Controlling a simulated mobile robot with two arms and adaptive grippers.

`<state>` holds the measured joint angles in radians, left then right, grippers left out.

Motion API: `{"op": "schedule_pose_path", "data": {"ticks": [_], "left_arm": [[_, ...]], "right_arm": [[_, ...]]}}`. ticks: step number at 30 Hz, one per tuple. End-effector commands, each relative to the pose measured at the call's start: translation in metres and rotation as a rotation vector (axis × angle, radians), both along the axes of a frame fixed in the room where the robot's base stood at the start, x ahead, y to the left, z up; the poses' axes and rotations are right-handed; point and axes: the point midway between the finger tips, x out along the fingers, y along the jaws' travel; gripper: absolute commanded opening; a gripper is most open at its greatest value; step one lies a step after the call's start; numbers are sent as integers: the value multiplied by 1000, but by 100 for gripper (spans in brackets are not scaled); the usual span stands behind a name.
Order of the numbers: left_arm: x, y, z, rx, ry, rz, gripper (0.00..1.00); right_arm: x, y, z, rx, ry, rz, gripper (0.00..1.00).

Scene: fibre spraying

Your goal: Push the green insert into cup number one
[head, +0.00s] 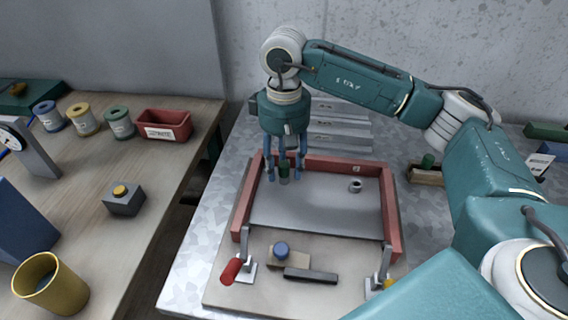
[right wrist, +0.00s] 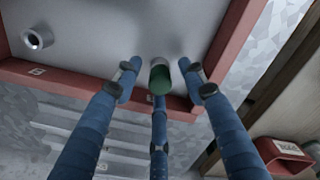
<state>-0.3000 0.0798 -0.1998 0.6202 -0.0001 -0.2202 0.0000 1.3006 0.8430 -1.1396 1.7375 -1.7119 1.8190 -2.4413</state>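The green insert (head: 284,168) stands upright on or in a small grey cup (head: 284,180) at the back left of the red-walled tray (head: 393,215). How deep it sits I cannot tell. In the right wrist view the green insert (right wrist: 161,82) shows between the three blue fingers. My right gripper (head: 286,172) points down around it, its fingers spread with gaps beside the insert. A second cup (head: 355,186), empty, stands at the back right of the tray near a label reading 2. The first cup's label is hidden. My left gripper is out of view.
A wooden block (head: 425,175) with a green piece stands right of the tray. A left table holds spools, a red bin (head: 165,125) and a yellow cup (head: 50,284). The tray floor is mostly clear.

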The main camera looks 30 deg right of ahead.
Motion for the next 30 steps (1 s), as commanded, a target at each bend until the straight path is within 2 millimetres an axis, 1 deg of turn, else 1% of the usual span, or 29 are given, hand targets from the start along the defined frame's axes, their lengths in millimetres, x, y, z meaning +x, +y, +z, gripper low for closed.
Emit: {"op": "schedule_pose_path", "data": {"ticks": [7, 11, 14, 18, 24, 27, 30], "left_arm": [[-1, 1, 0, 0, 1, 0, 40], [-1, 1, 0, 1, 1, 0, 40], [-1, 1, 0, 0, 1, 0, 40], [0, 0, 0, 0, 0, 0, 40], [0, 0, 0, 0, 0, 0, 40], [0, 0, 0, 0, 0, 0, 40], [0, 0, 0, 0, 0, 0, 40]], "right_arm": [[0, 0, 1, 0, 0, 0, 42], [1, 0, 10, -1, -2, 0, 42], [1, 0, 26, 1, -4, 1, 42], [1, 1, 57, 2, -6, 1, 42], [1, 0, 96, 1, -4, 0, 42], [1, 0, 110, 0, -4, 0, 42], [0, 0, 117, -1, -2, 0, 42]]}}
